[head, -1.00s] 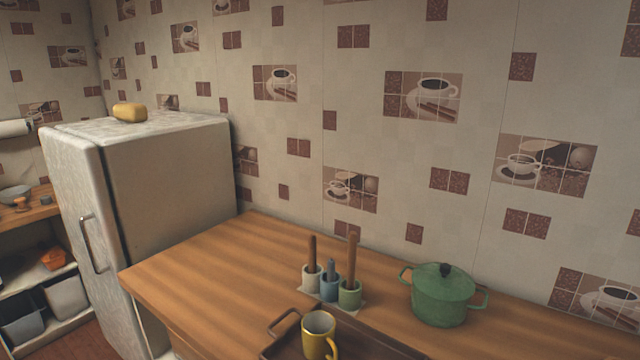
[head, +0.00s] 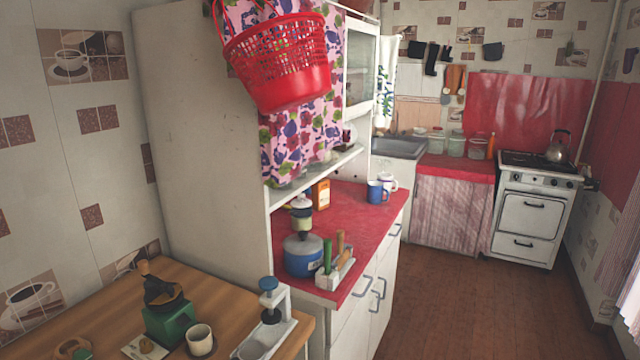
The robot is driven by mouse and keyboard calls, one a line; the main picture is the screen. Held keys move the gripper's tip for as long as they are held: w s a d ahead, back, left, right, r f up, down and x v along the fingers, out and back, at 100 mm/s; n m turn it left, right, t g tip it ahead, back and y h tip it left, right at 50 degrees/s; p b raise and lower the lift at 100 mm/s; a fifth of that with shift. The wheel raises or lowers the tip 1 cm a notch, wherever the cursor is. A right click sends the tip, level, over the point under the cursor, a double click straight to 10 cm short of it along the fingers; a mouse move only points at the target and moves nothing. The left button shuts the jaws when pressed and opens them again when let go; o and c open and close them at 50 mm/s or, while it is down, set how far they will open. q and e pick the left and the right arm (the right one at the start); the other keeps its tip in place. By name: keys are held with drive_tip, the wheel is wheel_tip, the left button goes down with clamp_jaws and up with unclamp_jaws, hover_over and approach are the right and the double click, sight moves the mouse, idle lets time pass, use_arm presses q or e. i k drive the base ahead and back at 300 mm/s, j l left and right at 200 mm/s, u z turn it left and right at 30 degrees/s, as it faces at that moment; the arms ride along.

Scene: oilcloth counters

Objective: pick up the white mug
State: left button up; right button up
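A white mug (head: 390,180) with a bluish rim stands upright on the red counter (head: 350,217), near its far right end. A blue mug (head: 375,192) stands just in front of it and hides part of its left side. An off-white cup (head: 200,341) stands on a dark round base on the wooden counter at the bottom. No handle shows clearly on that cup. Neither of my grippers is in view.
A blue pot (head: 303,258) and a holder with green and brown handles (head: 335,270) stand at the red counter's near end. A red basket (head: 279,62) hangs above. A green grinder (head: 170,326) stands on the wooden counter. The brown floor (head: 451,300) is clear.

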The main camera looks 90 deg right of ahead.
sight(388, 185)
drive_tip(key=z, duration=3.2)
drive_tip(key=i+u, duration=0.1)
drive_tip(key=u, duration=0.25)
drive_tip(key=i+l+u, duration=0.45)
drive_tip(key=l, duration=0.3)
drive_tip(key=i+l+u, duration=0.25)
drive_tip(key=i+l, duration=0.1)
drive_tip(key=l, duration=0.1)
